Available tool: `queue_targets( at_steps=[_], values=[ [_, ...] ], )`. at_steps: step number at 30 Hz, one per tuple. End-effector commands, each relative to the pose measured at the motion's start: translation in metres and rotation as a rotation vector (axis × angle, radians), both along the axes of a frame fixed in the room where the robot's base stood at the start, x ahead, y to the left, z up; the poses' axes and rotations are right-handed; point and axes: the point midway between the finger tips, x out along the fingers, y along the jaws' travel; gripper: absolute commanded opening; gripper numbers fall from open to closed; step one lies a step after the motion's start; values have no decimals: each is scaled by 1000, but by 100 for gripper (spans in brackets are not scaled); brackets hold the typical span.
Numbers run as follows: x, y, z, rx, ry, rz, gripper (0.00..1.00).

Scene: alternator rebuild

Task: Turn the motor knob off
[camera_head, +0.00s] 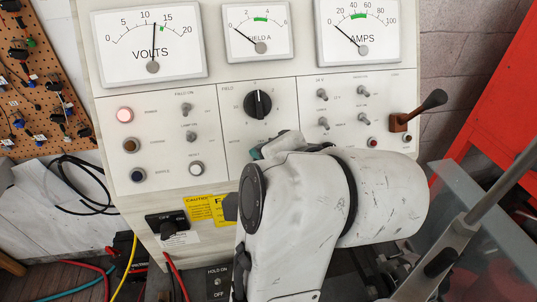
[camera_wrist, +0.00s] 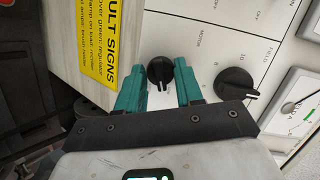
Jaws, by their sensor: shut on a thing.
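The black motor knob (camera_wrist: 160,70) sits on the white panel beside the printed word MOTOR in the wrist view. My gripper (camera_wrist: 168,82) has its two teal fingers on either side of this knob and is shut on it. I cannot read the knob's setting. In the head view my white arm covers the knob, and only a bit of teal finger shows at the arm's upper left edge.
The larger black field knob (camera_head: 257,104) is close to my gripper, with toggle switches (camera_head: 322,95) to its right. A wooden-based lever (camera_head: 402,121) sticks out at the right. A black switch box (camera_head: 168,223) and yellow caution label (camera_head: 205,209) are lower left.

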Motion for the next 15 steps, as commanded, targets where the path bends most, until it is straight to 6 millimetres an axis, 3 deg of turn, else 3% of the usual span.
queue_targets(
  at_steps=[15],
  values=[
    [0, -1, 3, -416, -109, 245, 6]
  ],
)
